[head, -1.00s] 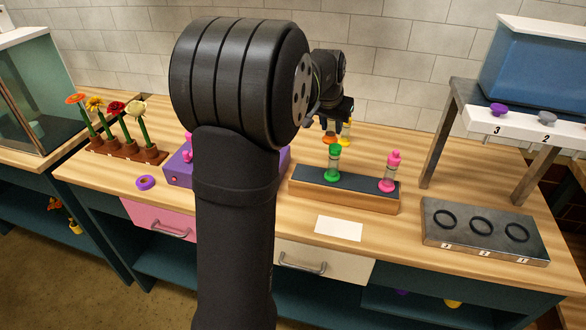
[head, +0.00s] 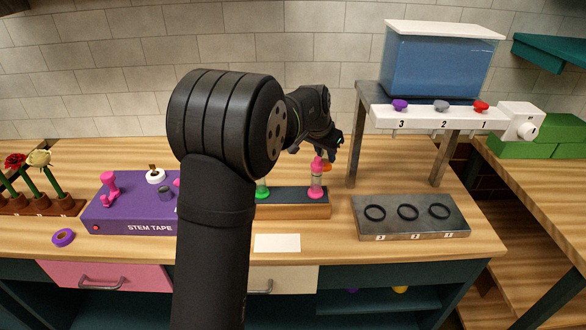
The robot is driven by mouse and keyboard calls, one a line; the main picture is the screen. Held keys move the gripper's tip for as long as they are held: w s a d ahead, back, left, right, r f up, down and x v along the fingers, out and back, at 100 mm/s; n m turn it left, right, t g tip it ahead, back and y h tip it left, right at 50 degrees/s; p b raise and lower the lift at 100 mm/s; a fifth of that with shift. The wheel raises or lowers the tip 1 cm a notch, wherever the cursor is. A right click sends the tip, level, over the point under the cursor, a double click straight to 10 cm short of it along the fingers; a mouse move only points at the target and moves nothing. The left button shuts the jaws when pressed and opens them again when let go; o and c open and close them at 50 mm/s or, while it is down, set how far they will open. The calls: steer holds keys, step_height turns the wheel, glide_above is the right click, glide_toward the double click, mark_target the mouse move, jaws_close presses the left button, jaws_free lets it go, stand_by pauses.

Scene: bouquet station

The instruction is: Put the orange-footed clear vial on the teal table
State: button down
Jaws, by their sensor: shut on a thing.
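My gripper (head: 327,150) is small in the head view, held up above the back of the vial rack (head: 290,212), just behind the pink vial. A small orange part (head: 327,167) shows just under the fingers; it looks like part of the orange-footed clear vial, held off the counter. Most of that vial is hidden by the gripper and the pink vial's top. The pink vial (head: 316,182) stands upright at the rack's right end. I cannot pick out a teal table top for certain.
A tank (head: 440,62) on a metal stand with coloured valves stands at the right. A grey plate with several rings (head: 410,233) lies in front of it. A purple stem-tape box (head: 125,212) is left. A teal shelf (head: 550,52) and green blocks (head: 540,137) are far right.

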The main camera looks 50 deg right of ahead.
steer(key=w+f, duration=0.1)
steer(key=w, duration=0.1)
steer(key=w+f, duration=0.2)
steer(key=w, duration=0.1)
steer(key=w+f, duration=0.1)
steer(key=w, duration=0.2)
steer(key=shift+a+f, duration=0.1)
steer(key=shift+f, duration=2.15)
steer(key=shift+f, duration=0.15)
steer(key=c, duration=1.1)
jaws_free()
steer(key=shift+s, duration=0.1)
steer(key=v, duration=1.2)
